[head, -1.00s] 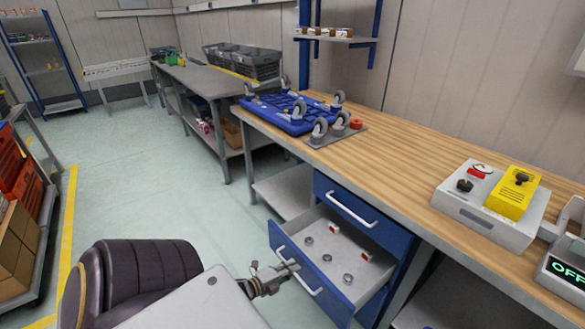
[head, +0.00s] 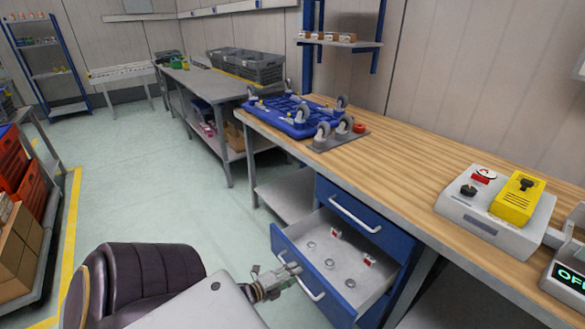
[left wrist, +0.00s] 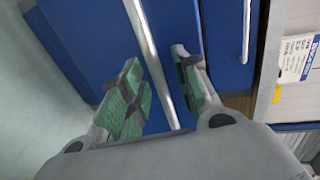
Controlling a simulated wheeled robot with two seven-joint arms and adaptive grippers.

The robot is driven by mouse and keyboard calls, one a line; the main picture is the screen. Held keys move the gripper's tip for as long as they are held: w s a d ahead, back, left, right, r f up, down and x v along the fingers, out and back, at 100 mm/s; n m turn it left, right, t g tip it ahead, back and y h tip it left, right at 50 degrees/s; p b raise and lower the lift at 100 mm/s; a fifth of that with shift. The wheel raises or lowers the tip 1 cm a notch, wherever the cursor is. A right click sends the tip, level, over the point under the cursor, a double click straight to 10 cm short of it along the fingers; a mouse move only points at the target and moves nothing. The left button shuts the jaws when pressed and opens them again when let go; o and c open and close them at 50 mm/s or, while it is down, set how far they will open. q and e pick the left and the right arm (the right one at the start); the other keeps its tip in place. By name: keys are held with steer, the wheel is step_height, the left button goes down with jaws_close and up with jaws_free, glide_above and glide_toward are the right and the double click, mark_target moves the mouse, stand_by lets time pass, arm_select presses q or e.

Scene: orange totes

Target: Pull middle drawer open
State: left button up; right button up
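The drawer (head: 283,243) below the top one stands pulled out of the blue cabinet, its light inside showing. It holds several small metal rings and two small red-and-white pieces. Its pale bar handle (head: 312,291) is on the blue front. My left gripper (head: 292,271) is at this handle. In the left wrist view, the handle (left wrist: 147,40) runs between the two green-padded fingers of my left gripper (left wrist: 158,60), with a gap visible on both sides. The top drawer (head: 338,198) is shut. Whatever lies below the open drawer is hidden. My right gripper is not in view.
A wooden workbench (head: 410,160) stands over the cabinet. A dark chair-like shape (head: 135,280) is in front.

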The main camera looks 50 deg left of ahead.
arm_select(q)
steer(key=v, duration=1.1)
steer(key=shift+s, duration=0.4)
steer(key=shift+s+a, duration=0.1)
steer(key=shift+s, duration=0.05)
stand_by(0.6)
